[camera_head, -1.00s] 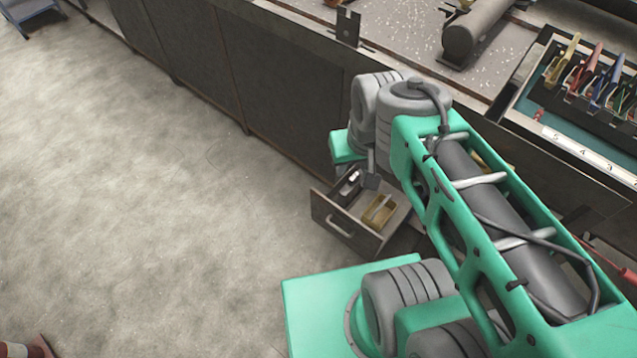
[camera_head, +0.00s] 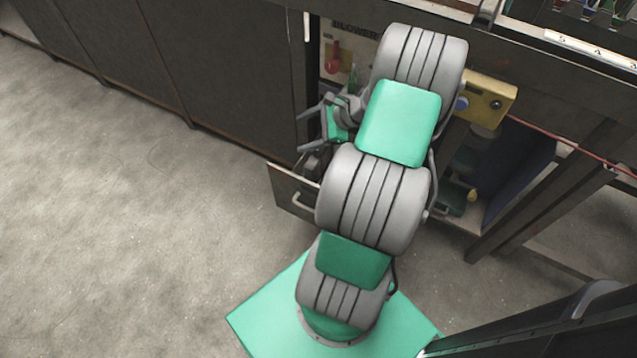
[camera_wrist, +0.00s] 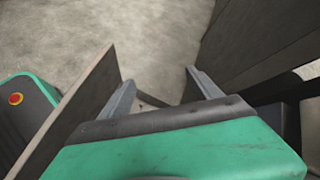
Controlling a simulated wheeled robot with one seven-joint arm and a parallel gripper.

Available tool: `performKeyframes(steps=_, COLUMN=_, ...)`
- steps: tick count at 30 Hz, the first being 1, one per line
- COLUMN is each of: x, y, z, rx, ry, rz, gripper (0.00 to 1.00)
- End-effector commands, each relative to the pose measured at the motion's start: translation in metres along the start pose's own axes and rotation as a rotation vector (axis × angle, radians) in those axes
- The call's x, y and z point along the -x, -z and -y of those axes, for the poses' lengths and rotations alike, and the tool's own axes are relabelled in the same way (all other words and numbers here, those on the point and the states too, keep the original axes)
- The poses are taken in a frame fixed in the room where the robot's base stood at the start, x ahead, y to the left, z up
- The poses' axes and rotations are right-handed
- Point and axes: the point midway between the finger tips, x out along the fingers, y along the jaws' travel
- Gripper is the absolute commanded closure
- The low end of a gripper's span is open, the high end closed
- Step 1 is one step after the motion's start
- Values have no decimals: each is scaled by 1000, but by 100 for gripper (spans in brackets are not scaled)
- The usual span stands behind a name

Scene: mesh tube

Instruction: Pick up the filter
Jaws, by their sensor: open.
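I cannot make out the filter in either current view. The open drawer (camera_head: 292,192) shows only its front panel and handle in the head view; my arm hides most of its inside. My gripper (camera_head: 300,132) is open, with its fingers pointing left, above the drawer and close to the cabinet. In the wrist view my gripper (camera_wrist: 160,80) has its two grey fingers spread with nothing visible between them. The drawer's front panel (camera_wrist: 80,105) stands upright just left of the fingers there.
The dark cabinet front (camera_head: 225,65) runs along the back left, and it fills the wrist view's right side (camera_wrist: 265,40). A yellow box (camera_head: 488,98) and a red cable (camera_head: 560,140) are to the right of my arm. The floor (camera_head: 110,220) at left is clear.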

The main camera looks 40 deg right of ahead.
Motion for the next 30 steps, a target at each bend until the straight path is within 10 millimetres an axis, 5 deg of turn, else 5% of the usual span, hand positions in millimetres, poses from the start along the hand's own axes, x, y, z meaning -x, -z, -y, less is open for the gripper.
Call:
performKeyframes(steps=1, x=-15, y=60, z=-16, rx=-183, ry=82, rz=57, gripper=27)
performKeyframes(steps=3, x=-9, y=100, z=-22, rx=-386, ry=177, rz=141, gripper=27)
performKeyframes(steps=6, x=0, y=128, z=-27, rx=-558, ry=260, rz=227, gripper=27)
performKeyframes(steps=11, x=-6, y=132, z=-24, rx=-618, ry=286, rz=263, gripper=27)
performKeyframes(steps=22, x=-63, y=128, z=-6, rx=-614, ry=283, rz=259, gripper=27)
performKeyframes(steps=30, x=-65, y=126, z=-2, rx=-615, ry=285, rz=258, gripper=27)
